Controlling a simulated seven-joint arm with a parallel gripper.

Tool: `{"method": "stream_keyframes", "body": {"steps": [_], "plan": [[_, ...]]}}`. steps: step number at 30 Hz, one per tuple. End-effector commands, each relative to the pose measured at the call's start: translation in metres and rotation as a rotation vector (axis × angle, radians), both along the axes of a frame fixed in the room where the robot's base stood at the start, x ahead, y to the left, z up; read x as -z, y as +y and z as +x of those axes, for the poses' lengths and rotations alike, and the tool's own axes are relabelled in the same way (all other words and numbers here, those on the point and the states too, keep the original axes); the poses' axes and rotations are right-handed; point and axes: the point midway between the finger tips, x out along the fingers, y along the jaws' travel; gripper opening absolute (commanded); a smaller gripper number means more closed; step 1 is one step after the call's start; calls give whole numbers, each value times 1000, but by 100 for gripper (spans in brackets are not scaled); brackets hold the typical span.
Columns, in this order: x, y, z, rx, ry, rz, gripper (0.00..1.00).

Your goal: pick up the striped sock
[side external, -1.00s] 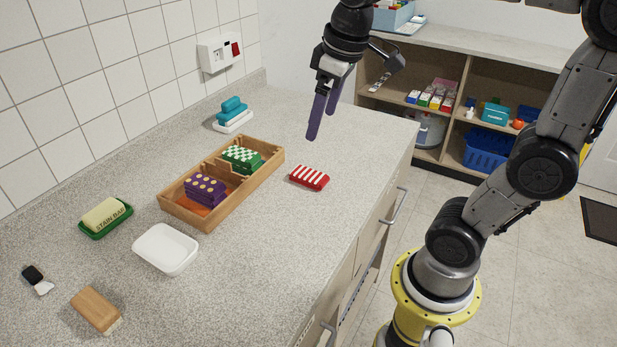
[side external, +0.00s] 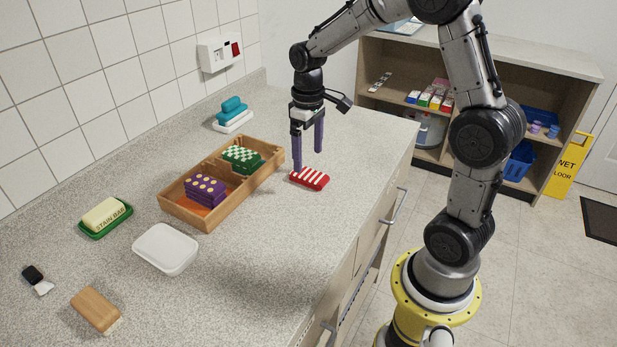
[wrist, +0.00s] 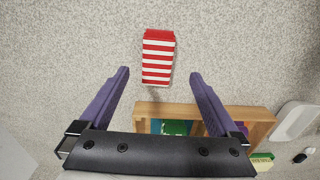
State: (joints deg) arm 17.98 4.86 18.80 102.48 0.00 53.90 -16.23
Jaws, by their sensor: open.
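The striped sock (side external: 310,178) is a folded red and white bundle lying on the speckled counter, to the right of the wooden box. In the wrist view the striped sock (wrist: 158,58) lies just beyond the fingertips, in line with the gap between them. My gripper (side external: 308,160) points down with its purple fingers apart and nothing between them. Its fingertips are close to the sock, just behind it in the side view. In the wrist view my gripper (wrist: 160,75) is open and empty. I cannot tell whether a finger touches the sock.
The wooden box (side external: 217,217) holds a green checked bundle (side external: 242,157) and a purple dotted bundle (side external: 205,190). A white tray (side external: 165,249), a soap bar (side external: 104,214) and a wooden brush (side external: 96,310) stand nearer. Counter right of the sock is clear.

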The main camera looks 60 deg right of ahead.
Motion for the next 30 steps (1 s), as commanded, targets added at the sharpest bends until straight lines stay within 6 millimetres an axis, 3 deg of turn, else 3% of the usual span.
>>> {"method": "stream_keyframes", "body": {"steps": [5,15,24,26,30], "plan": [[11,0,0,0,1,0,98],[54,-4,2,-1,1,1,98],[60,-4,2,0,-1,0,98],[59,-4,2,0,-1,0,90],[59,-4,2,0,-1,0,65]]}}
